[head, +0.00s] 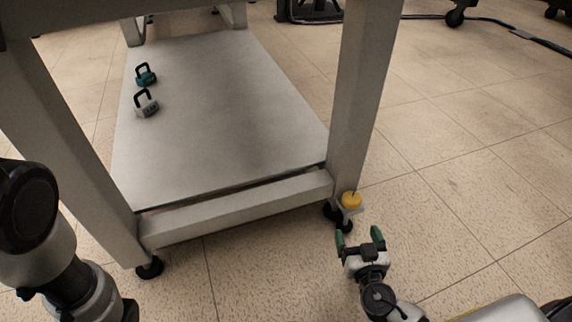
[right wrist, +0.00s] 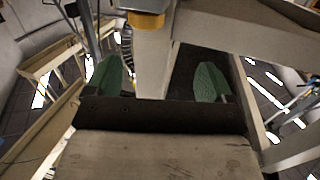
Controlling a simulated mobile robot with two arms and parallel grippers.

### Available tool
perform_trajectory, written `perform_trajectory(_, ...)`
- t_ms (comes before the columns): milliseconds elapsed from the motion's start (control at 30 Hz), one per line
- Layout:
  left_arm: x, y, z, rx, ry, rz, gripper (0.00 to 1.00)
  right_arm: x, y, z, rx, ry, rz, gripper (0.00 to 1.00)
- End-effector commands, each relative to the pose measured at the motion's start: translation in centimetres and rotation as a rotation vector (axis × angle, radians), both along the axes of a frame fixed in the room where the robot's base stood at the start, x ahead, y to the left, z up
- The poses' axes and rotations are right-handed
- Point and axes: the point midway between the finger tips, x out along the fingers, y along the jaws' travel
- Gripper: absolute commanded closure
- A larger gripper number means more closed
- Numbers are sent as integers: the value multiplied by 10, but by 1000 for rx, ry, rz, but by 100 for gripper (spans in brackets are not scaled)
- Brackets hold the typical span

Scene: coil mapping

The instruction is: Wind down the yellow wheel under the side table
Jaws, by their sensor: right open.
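The yellow wheel (head: 351,200) sits at the foot of the side table's right front leg (head: 362,110), just above a black caster. It also shows in the right wrist view (right wrist: 146,19) at the top, partly cut off. My right gripper (head: 359,238) is open, with green fingertips apart, just below and in front of the wheel in the head view. Nothing is between its fingers, and it appears apart from the wheel. In the right wrist view its two green fingers (right wrist: 158,80) stand wide apart. My left gripper is not in view; only part of my left arm shows.
The side table's lower shelf (head: 225,130) holds two kettlebells, a teal one (head: 146,78) and a grey one (head: 147,108). A front crossbar (head: 240,208) joins the legs.

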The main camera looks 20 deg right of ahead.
Motion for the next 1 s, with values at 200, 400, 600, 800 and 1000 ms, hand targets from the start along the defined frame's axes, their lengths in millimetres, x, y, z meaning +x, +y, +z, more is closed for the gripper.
perform_trajectory(200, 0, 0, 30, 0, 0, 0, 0, 4, 36, 33, 23, 71, 120, 16)
perform_trajectory(400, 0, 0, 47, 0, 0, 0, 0, 4, 65, 59, 39, 94, 231, 16)
perform_trajectory(600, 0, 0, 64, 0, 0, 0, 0, 3, 92, 89, 53, 85, 338, 16)
perform_trajectory(800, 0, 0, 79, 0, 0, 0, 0, 1, 116, 120, 64, 52, 436, 16)
perform_trajectory(1000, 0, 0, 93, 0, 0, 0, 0, -3, 136, 154, 73, -1, 523, 16)
